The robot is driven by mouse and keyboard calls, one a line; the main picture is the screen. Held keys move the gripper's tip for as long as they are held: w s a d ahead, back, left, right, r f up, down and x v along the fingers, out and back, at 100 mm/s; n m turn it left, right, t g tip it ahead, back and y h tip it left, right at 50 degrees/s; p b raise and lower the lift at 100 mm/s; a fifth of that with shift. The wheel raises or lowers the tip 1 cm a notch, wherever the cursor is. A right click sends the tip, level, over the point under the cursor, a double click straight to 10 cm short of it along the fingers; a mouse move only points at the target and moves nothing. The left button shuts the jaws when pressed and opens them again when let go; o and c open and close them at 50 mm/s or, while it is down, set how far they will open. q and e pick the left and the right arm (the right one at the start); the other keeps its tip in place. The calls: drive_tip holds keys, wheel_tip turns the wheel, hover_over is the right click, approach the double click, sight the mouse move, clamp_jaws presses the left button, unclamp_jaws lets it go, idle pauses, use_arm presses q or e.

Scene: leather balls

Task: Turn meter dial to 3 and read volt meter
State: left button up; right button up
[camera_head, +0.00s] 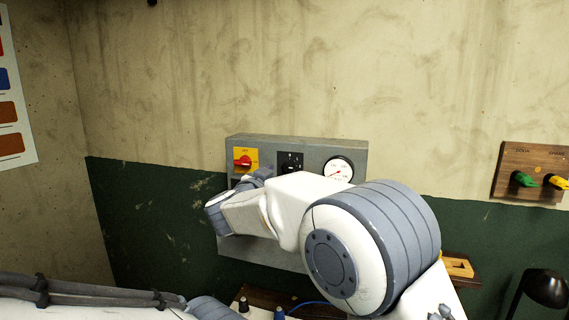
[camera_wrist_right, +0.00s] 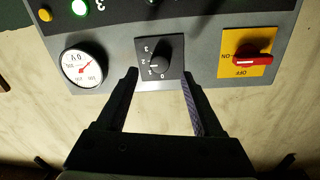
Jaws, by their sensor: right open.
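The meter dial, a black knob on a dark square plate with small white numbers, sits on the grey panel in the right wrist view (camera_wrist_right: 158,64) and in the head view (camera_head: 291,162). I cannot tell which number it points to. The round white volt meter (camera_head: 338,170) is right of the dial in the head view; it also shows in the right wrist view (camera_wrist_right: 83,68), turned over, with a red needle. My right gripper (camera_wrist_right: 158,77) is open, its fingers apart on either side of the dial. My own arm hides the lower panel. My left gripper is out of view.
A red rotary switch on a yellow plate (camera_head: 243,160) is left of the dial on the grey panel (camera_head: 310,145). A wooden board with green and yellow knobs (camera_head: 530,172) hangs at the right. A black lamp-like object (camera_head: 546,288) stands lower right.

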sight(288, 167)
drive_tip(key=shift+p+x, duration=0.65)
drive_tip(key=shift+x, duration=1.5)
clamp_jaws()
drive_tip(key=m+b, duration=0.2)
drive_tip(key=m, duration=0.2)
drive_tip(key=shift+m, duration=0.3)
drive_tip(key=m+b, duration=0.2)
drive_tip(key=m, duration=0.2)
drive_tip(key=shift+y, duration=0.3)
